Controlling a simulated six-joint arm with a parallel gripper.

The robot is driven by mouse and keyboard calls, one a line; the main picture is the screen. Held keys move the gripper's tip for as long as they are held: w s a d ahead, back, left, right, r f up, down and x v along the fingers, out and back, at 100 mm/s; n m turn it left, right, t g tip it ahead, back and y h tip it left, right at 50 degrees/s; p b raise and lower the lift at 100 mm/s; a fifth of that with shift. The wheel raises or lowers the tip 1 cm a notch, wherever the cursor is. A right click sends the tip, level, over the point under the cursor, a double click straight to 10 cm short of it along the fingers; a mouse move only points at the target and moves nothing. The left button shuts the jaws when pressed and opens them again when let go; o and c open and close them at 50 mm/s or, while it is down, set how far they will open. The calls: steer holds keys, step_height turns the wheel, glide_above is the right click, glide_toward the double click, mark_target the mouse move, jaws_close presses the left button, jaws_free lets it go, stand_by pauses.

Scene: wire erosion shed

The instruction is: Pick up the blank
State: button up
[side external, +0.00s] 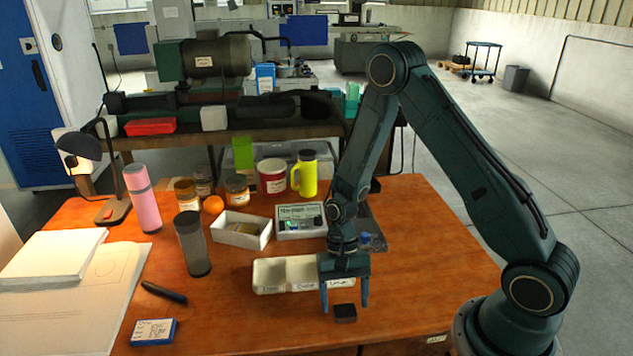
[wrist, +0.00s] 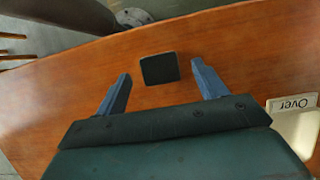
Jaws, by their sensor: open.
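The blank is a small dark, nearly black block (side external: 345,312) lying flat on the orange-brown wooden table, near its front edge. In the wrist view the blank (wrist: 159,69) lies on bare wood, a little beyond the fingertips and between their lines. My gripper (side external: 345,306) points down over the table, its two blue fingers spread apart with nothing between them. In the wrist view my gripper (wrist: 160,77) is open, with one finger on each side of the blank and space on both sides. How high the fingertips are above the table is hard to tell.
A cream sorting tray (side external: 268,276) with labelled compartments stands just behind my gripper; its "Over" label (wrist: 293,103) shows at right in the wrist view. A white box (side external: 240,232), a grey tumbler (side external: 193,245) and a blue-white box (side external: 153,332) stand left. Wood around the blank is clear.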

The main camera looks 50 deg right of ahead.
mark_target(344, 308)
steer(key=shift+x, duration=0.85)
steer(key=shift+c, duration=0.2)
steer(key=c, duration=1.2)
steer(key=shift+c, duration=0.2)
steer(key=shift+r, duration=0.15)
step_height(344, 308, up, 20)
